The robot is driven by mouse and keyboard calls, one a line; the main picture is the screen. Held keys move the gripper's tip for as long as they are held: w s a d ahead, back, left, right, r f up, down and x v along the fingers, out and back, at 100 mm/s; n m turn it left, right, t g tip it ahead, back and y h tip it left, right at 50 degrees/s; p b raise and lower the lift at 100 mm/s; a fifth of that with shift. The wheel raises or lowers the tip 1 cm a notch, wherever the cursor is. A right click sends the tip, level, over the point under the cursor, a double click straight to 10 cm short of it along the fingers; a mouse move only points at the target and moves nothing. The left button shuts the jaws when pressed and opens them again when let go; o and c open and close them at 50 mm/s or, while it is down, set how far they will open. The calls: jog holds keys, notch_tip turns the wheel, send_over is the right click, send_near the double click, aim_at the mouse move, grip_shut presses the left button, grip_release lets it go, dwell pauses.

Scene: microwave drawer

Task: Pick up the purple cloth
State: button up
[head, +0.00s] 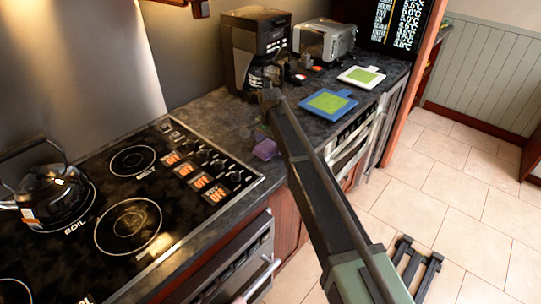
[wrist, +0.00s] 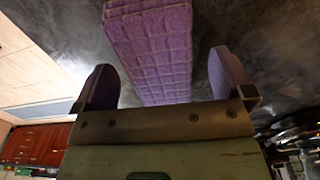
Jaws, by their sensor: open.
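The purple cloth (head: 265,149) is a small folded block on the dark counter, just right of the stove and near the counter's front edge. In the wrist view the cloth (wrist: 150,45) is a long pad with a square grid pattern, reaching from the top edge to between my fingers. My gripper (wrist: 164,75) is open, with one finger on each side of the cloth and a visible gap to each. Its jaws are not clear in the head view. The cloth's near end is hidden behind the gripper body in the wrist view.
The stove (head: 125,205) with a kettle (head: 55,195) lies to the left. A coffee maker (head: 253,45) and a toaster (head: 325,40) stand at the back. A blue-edged board (head: 328,104) and a white-edged board (head: 362,77) lie on the counter to the right.

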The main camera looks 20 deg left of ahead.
aim_at(270, 143)
jog(key=shift+f, duration=0.4)
jog(key=c, duration=1)
notch_tip(270, 143, up, 20)
jog(key=p, duration=2)
